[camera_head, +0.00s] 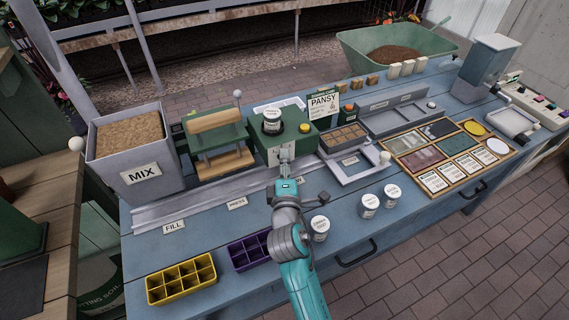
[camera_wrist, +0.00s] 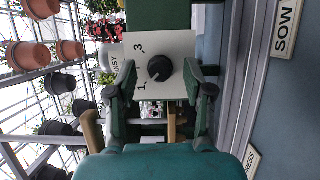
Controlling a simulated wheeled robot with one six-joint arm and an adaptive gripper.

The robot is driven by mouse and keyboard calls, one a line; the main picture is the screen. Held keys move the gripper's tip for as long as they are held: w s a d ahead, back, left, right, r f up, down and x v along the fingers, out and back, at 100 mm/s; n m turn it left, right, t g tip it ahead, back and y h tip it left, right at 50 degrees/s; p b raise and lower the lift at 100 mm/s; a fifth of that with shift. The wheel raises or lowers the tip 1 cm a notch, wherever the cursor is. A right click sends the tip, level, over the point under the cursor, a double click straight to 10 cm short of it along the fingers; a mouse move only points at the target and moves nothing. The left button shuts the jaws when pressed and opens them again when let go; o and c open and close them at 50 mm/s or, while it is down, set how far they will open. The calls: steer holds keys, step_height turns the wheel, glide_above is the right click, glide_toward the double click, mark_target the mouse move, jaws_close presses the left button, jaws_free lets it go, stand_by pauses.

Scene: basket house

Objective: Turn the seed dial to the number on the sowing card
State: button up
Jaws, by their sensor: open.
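The seed dial is a black round knob (camera_wrist: 159,68) on a pale plate (camera_wrist: 172,42) marked with numbers; a 1 and a 3 are readable in the wrist view. A small light mark shows on the knob, but the number it points to cannot be told. The dial belongs to the green seeder box (camera_head: 262,142). My gripper (camera_wrist: 160,82) is open, its two fingers on either side of the knob; contact cannot be told. In the head view my gripper (camera_head: 285,158) is at the box's front and hides the dial. The sowing card (camera_head: 322,102) reads PANSY; its smaller lines are too small to read.
White jars (camera_head: 369,206) and yellow (camera_head: 181,280) and purple (camera_head: 249,251) cell trays line the front.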

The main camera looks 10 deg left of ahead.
steer(key=shift+c, duration=0.3)
jaws_close()
steer(key=shift+d+r+m+g+y, duration=0.1)
steer(key=shift+m+g, duration=0.45)
steer(key=shift+m, duration=0.6)
steer(key=shift+a+r+m+g+y, duration=0.1)
steer(key=shift+m+g, duration=0.4)
steer(key=shift+m, duration=0.7)
steer(key=shift+d+r+m+g+y, duration=0.1)
steer(key=shift+m+g, duration=0.45)
steer(key=shift+m, duration=0.6)
steer(key=shift+o, duration=0.3)
jaws_free()
